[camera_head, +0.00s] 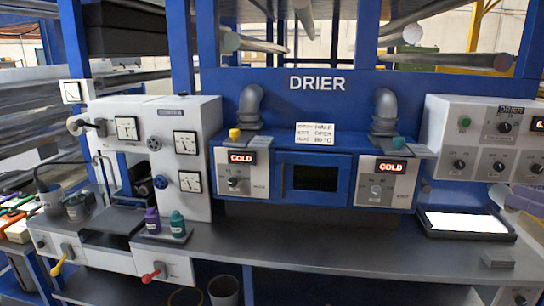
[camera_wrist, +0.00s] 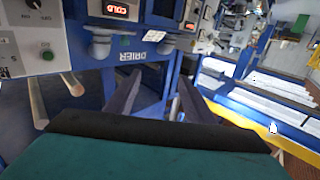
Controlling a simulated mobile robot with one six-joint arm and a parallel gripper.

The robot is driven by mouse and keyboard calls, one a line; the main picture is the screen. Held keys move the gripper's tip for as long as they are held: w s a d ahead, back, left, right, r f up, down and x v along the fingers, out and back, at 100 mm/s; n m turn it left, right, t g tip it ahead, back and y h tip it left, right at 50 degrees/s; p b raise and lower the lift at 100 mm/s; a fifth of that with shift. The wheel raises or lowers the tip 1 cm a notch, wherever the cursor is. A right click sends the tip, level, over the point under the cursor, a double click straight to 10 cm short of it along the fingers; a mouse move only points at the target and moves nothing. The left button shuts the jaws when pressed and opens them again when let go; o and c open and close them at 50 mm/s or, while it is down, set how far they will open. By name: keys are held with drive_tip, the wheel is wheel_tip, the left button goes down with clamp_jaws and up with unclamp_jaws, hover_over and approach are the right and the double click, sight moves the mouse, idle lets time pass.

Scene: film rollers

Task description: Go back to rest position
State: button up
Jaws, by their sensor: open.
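My gripper (camera_wrist: 158,78) shows in the wrist view as two dark fingers set apart, with a clear gap between them. Nothing is held in the gap. A teal surface with a black edge fills the bottom of that view, close to the camera. The blue drier frame lies beyond the fingers. In the head view, the gripper cannot be clearly made out; a purple-grey shape at the right edge may be part of my arm.
The blue drier (camera_head: 310,190) has two panels reading COLD. A grey worktop (camera_head: 330,236) runs below it, with a purple bottle (camera_head: 152,221), a green bottle (camera_head: 178,224) and a lit white tray (camera_head: 466,223). Rollers hang above. The worktop's middle is clear.

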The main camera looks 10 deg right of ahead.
drive_tip(key=w+a+f+n+g+y, duration=0.1)
drive_tip(key=w+a+f+g+y, duration=0.45)
drive_tip(key=w+a+f, duration=1.4)
drive_tip(key=w+a+f+g, duration=0.1)
drive_tip(key=a+f+g, duration=0.5)
drive_tip(key=a+f, duration=1.65)
drive_tip(key=s+a+f+m+g+h, duration=0.1)
drive_tip(key=s+a+f+g+h, duration=0.15)
drive_tip(key=s+a+f, duration=0.5)
drive_tip(key=s+a+f+g+h, duration=0.1)
drive_tip(key=s+a+f+g, duration=0.3)
drive_tip(key=f, duration=0.7)
drive_tip(key=s+a+f+m+g+h, duration=0.15)
drive_tip(key=s+a+f, duration=0.25)
drive_tip(key=s+f, duration=0.45)
drive_tip(key=s+d+f+g+h, duration=0.3)
drive_tip(key=s+f+h, duration=0.1)
drive_tip(key=s+f, duration=0.6)
drive_tip(key=s+d+f+m+h, duration=0.1)
drive_tip(key=d+m+h, duration=0.1)
drive_tip(key=d, duration=0.2)
drive_tip(key=s+d+f+m+t+h, duration=0.1)
drive_tip(key=d+m+h, duration=0.1)
drive_tip(key=d, duration=0.3)
drive_tip(key=shift+f+h, duration=0.4)
drive_tip(key=shift+h, duration=0.05)
